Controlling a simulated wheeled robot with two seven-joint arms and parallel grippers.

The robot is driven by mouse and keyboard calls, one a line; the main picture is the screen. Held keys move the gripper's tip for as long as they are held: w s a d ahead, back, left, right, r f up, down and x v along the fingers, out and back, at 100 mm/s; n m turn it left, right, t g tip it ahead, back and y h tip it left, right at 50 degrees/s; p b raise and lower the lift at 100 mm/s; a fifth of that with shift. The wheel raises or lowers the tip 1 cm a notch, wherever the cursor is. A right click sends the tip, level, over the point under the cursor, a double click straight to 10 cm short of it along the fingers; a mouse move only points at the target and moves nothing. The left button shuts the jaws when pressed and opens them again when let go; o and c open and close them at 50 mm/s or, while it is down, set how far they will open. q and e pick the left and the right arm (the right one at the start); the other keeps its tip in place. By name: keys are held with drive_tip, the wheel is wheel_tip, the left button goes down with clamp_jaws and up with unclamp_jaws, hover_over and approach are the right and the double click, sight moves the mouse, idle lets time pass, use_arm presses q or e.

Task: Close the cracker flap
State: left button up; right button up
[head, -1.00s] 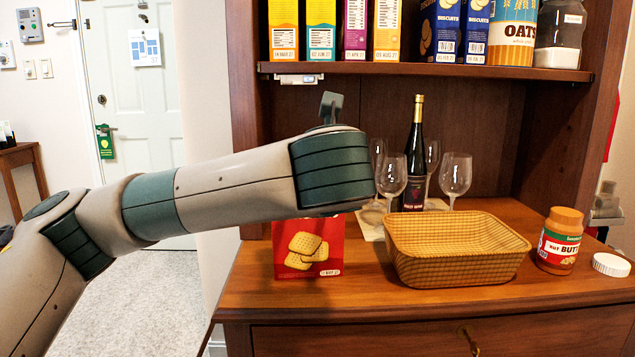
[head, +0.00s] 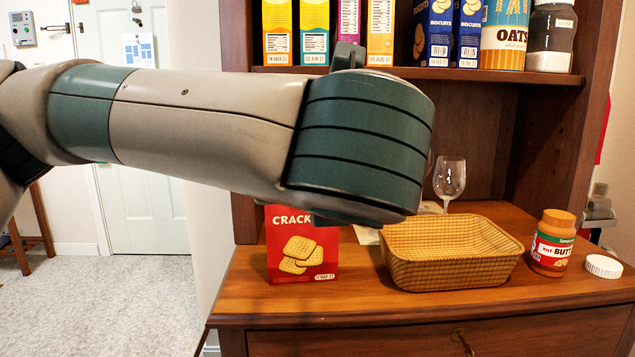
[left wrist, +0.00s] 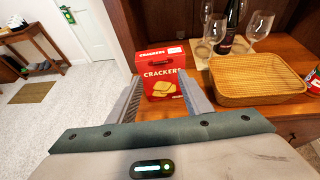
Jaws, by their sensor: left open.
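The red cracker box (head: 302,249) stands upright at the left end of the counter. In the head view my left arm hides its top. In the left wrist view the box (left wrist: 163,86) shows between the fingers of my left gripper (left wrist: 162,92). A red panel with lettering, seemingly the cracker flap (left wrist: 160,54), shows above the box front; its exact angle is hard to tell. My left gripper is open and empty, with its fingers pointing toward the box. I cannot tell whether they touch it. My right gripper is in neither view.
A wicker basket (head: 452,275) stands right of the box. Wine glasses (left wrist: 260,27) and a bottle (left wrist: 230,26) stand behind the basket. A shelf (head: 480,76) with packages runs above.

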use_arm(q)
drive_tip(key=shift+v, duration=2.35)
